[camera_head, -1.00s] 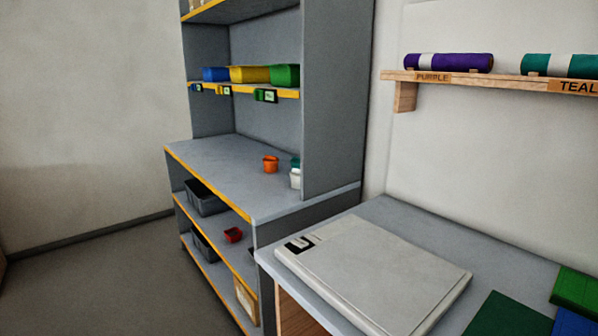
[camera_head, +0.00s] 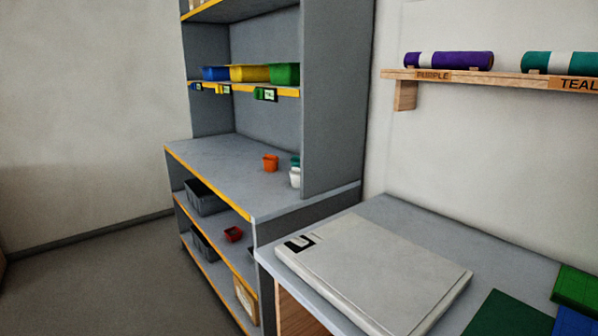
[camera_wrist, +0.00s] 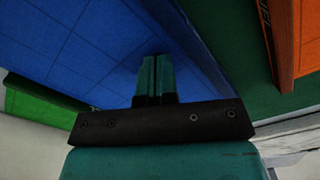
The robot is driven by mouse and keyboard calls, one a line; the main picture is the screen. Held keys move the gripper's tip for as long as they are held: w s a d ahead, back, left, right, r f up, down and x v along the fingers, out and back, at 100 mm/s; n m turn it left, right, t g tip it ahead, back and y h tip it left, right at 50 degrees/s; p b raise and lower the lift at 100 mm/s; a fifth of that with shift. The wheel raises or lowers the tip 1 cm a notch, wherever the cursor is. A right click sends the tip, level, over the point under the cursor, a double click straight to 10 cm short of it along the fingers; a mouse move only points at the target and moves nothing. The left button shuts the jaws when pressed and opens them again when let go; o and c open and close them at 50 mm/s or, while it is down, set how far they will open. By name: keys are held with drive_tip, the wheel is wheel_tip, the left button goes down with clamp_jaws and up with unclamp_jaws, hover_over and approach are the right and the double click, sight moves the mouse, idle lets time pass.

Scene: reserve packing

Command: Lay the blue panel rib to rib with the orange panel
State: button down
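The blue panel (camera_wrist: 70,45), marked with a grid of thin lines, fills the upper left of the wrist view. Its raised edge runs down its right side. A corner of what looks like the same panel shows at the bottom right of the head view (camera_head: 573,322). The orange panel (camera_wrist: 306,38) stands at the right edge of the wrist view. A dark green strip separates it from the blue panel. My gripper (camera_wrist: 156,62) has its teal fingers together, close against the blue panel. I see nothing between the fingers; their contact with the panel is unclear.
A dark green mat (camera_head: 508,316) lies on the grey table (camera_head: 395,212). A bright green panel (camera_head: 576,287) borders the blue one. A pale flat board (camera_head: 375,272) covers the table's left part. A wall shelf (camera_head: 500,80) with rolls hangs above.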

drive_tip(key=shift+s+a, duration=0.1)
drive_tip(key=shift+s+a, duration=0.85)
drive_tip(key=shift+a, duration=0.2)
drive_tip(key=shift+s+a, duration=0.85)
drive_tip(key=shift+a, duration=0.15)
drive_tip(key=r+p, duration=0.4)
drive_tip(key=d+r+p, duration=0.1)
drive_tip(key=r+p, duration=0.1)
drive_tip(key=r, duration=0.1)
drive_tip(key=shift+w+r, duration=0.1)
drive_tip(key=shift+w, duration=0.3)
